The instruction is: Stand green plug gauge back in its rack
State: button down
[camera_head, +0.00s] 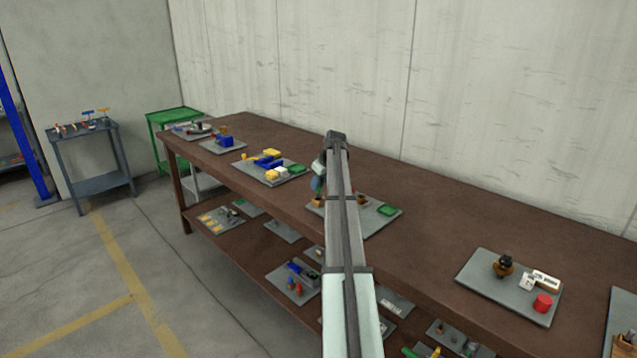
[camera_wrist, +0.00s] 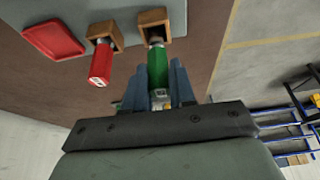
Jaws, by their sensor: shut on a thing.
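In the wrist view my gripper (camera_wrist: 159,64) is shut on the green plug gauge (camera_wrist: 157,76), with a blue-grey finger on each side of it. The gauge's grey pin end points at a small wooden block (camera_wrist: 153,20), the rack piece, and meets its opening in the picture. I cannot tell how far the pin is inside. A red plug gauge (camera_wrist: 102,65) is at a second wooden block (camera_wrist: 99,31) beside it. In the head view my gripper (camera_head: 318,182) is largely hidden behind my arm, above the near part of a grey plate (camera_head: 352,226).
A red flat pad (camera_wrist: 53,40) lies left of the red gauge in the wrist view. In the head view a green pad (camera_head: 387,210) lies at the plate's right. Other loaded plates, such as one at right (camera_head: 487,288), stand along the brown bench (camera_head: 430,230).

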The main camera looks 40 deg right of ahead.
jog(key=shift+f, duration=1.3)
jog(key=c, duration=0.9)
grip_release()
jog(key=shift+o, duration=0.3)
jog(key=v, duration=1.4)
jog(key=shift+w+f, duration=0.1)
